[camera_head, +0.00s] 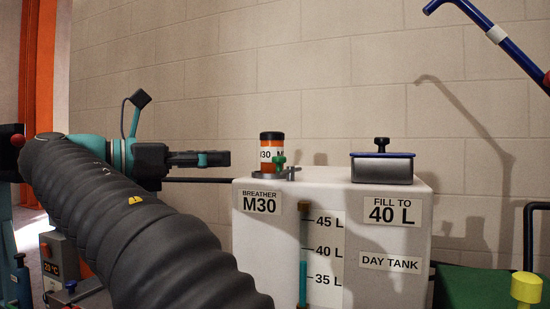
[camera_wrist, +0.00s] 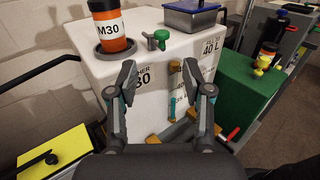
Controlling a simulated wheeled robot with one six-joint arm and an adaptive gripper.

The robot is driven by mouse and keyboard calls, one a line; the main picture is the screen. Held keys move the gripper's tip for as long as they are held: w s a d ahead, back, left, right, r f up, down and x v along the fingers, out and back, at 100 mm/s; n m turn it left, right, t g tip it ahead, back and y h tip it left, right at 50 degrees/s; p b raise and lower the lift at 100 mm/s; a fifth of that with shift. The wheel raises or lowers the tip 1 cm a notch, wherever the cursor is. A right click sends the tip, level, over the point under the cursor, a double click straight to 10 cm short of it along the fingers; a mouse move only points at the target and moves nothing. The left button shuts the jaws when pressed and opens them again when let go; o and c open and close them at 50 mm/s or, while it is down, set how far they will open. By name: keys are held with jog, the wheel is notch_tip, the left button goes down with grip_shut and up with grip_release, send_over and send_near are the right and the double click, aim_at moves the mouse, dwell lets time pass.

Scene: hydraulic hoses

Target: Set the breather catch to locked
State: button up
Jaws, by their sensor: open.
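The breather (camera_head: 271,144) is an orange canister with a black cap and an M30 label, upright in a grey ring on the white day tank (camera_head: 335,188). It also shows in the wrist view (camera_wrist: 110,30). The breather catch (camera_head: 280,161) appears to be the green knob at the ring's right edge; in the wrist view the green knob (camera_wrist: 160,38) stands beside the breather. I cannot tell its setting for sure. My gripper (camera_head: 229,158) is left of the breather, apart from it. In the wrist view my gripper (camera_wrist: 168,82) has its fingers spread, with nothing held.
A grey box with a blue-rimmed lid and black knob (camera_head: 382,167) stands on the tank's right side. A sight gauge (camera_head: 303,255) runs down the tank front. A green surface (camera_wrist: 245,95) lies to the right. A blue bar (camera_head: 490,35) hangs at upper right.

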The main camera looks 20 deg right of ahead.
jog(key=b, duration=0.2)
send_near(289, 168)
jog(key=d, duration=0.2)
jog(key=d+r, duration=0.1)
jog(key=d, duration=0.1)
jog(key=d+r, duration=0.1)
jog(key=d, duration=0.1)
jog(key=shift+w+d+r, duration=0.15)
jog(key=shift+d+r, duration=0.05)
jog(key=shift+d, duration=0.2)
grip_shut()
